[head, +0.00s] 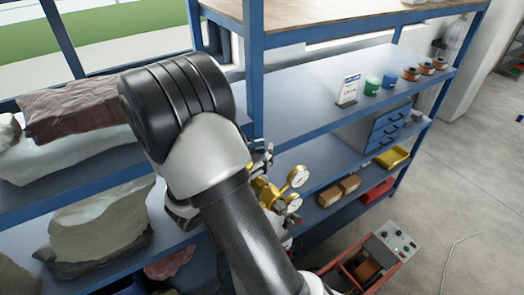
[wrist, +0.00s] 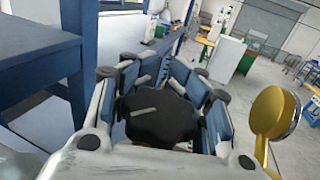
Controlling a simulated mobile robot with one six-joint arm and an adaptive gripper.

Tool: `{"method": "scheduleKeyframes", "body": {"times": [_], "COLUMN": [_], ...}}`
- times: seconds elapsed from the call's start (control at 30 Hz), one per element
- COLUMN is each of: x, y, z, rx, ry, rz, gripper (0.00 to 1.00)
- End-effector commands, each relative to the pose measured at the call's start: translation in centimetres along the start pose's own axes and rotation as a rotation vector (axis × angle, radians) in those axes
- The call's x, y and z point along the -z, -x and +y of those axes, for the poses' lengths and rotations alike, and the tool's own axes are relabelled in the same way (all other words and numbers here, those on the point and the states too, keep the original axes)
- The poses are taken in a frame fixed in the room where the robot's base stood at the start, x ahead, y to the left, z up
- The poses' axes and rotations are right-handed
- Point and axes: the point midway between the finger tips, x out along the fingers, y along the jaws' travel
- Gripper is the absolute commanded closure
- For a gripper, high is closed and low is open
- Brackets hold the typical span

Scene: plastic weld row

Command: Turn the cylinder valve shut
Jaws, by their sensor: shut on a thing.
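The black cylinder valve handwheel (wrist: 160,120) sits between the fingers of my gripper (wrist: 165,82) in the wrist view, and the fingers are shut on its sides. A light pointer-like mark shows on top of it. In the head view, my arm hides the handwheel and most of the cylinder. The gripper shows only in part there, beside the brass regulator (head: 264,190). The regulator has an upper gauge (head: 298,176) and a lower gauge (head: 294,203). A brass gauge back (wrist: 272,110) shows right of the gripper in the wrist view.
Blue shelving (head: 330,130) stands close behind the regulator, with an upright post (head: 254,70) near my arm. Filled bags (head: 75,115) lie on the left shelves. A red machine with a control panel (head: 375,258) stands at lower right. Open floor (head: 480,190) lies right.

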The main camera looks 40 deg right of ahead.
Motion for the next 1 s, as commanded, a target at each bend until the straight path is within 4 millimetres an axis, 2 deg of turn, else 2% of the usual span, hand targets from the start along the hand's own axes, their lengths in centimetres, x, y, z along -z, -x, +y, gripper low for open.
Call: {"method": "scheduleKeyframes", "body": {"times": [0.27, 0.7, 1.0], "x": [0.2, 0.2, 0.1], "y": [0.1, 0.5, 0.9], "z": [-0.5, -1.8, -2.3], "rx": [0.158, 0.527, 0.697], "ry": [-0.002, 0.000, 0.001], "rz": [0.002, 0.003, 0.003], "gripper": [0.87, 0.88, 0.88]}}
